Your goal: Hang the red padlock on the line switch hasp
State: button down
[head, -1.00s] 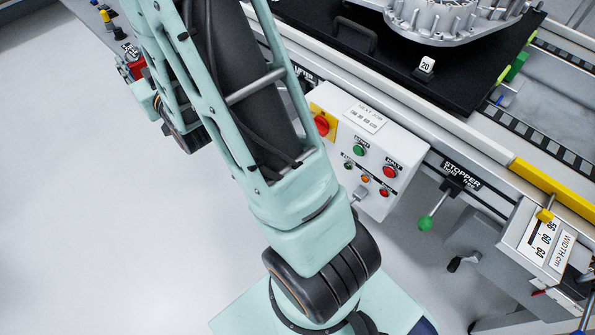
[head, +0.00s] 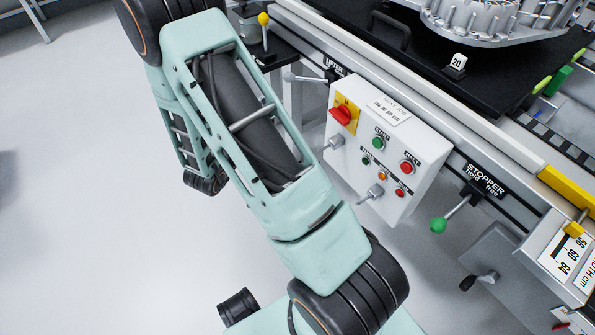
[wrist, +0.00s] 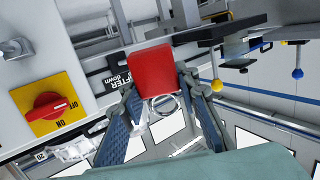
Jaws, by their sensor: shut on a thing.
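The red padlock (wrist: 153,70) is between the two fingers of my gripper (wrist: 159,92) in the wrist view. My gripper is shut on it, and its grey shackle (wrist: 166,106) shows on the near side of the body. The red rotary line switch (head: 342,114) sits on a yellow plate at the upper left of the white control box. In the wrist view the switch (wrist: 47,106) is left of the padlock and apart from it. A grey metal fitting (head: 336,142) juts out just below the switch; I cannot tell whether it is the hasp. The head view does not show my gripper or padlock.
The control box (head: 416,170) carries several buttons and another grey fitting (head: 371,193). The lifter lever (head: 304,78) and a yellow-knobbed lever (head: 264,30) stand left of it. The green-knobbed stopper lever (head: 441,223) is at right. Floor left of the box is clear.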

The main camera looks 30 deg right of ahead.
jog(key=s+f+m+g+h+b, duration=0.2)
jog(key=s+f+m+g, duration=0.4)
jog(key=s, duration=0.8)
notch_tip(320, 180, down, 4)
jog(key=shift+d+f+g+b, duration=0.1)
jog(key=shift+d+g+b, duration=0.25)
jog(key=shift+g, duration=0.85)
jog(key=shift+a+p, duration=0.15)
jog(key=shift+p, duration=0.15)
jog(key=r+x, duration=0.1)
jog(key=x, duration=0.8)
jog(key=shift+d+f, duration=0.15)
jog(key=shift+d, duration=0.3)
